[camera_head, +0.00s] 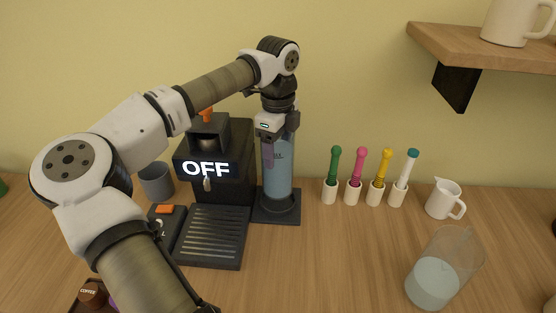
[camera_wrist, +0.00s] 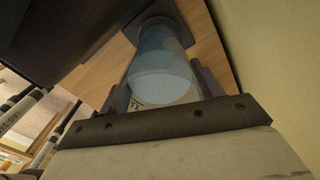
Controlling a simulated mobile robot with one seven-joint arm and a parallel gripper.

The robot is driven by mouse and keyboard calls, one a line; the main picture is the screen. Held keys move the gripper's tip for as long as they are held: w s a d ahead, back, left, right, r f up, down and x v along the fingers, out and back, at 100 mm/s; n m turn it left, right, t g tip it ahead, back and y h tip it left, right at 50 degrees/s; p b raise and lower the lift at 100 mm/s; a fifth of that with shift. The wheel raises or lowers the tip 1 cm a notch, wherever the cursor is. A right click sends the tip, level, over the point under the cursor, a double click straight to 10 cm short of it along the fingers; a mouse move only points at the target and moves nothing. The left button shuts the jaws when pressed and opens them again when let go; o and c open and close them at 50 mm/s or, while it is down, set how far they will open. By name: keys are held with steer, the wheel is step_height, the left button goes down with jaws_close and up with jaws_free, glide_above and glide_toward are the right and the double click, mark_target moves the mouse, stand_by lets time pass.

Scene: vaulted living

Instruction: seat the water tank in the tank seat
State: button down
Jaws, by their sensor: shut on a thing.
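The water tank (camera_head: 277,172) is a clear cylinder with blue water and dark lettering. It stands upright at the right side of the coffee machine, its bottom at the round black tank seat (camera_head: 285,208). I cannot tell whether it is fully down in the seat. My gripper (camera_head: 272,137) is shut on the upper part of the tank from above. In the wrist view the tank (camera_wrist: 160,75) lies between the two fingers, with its far end at the dark seat (camera_wrist: 150,22). The coffee machine (camera_head: 225,190) shows OFF on its display.
Several coloured-handled tools in white holders (camera_head: 357,190) stand right of the tank. A white jug (camera_head: 443,200) and a clear beaker of water (camera_head: 436,278) are farther right. A grey cup (camera_head: 156,182) stands left of the machine. A wooden shelf (camera_head: 480,48) overhangs the upper right.

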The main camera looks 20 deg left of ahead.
steer(key=shift+f+p, duration=0.4)
steer(key=shift+f, duration=1.85)
steer(key=shift+f, duration=0.2)
steer(key=shift+c, duration=1.4)
jaws_free()
steer(key=shift+r, duration=0.15)
step_height(320, 180, up, 12)
steer(key=b, duration=0.2)
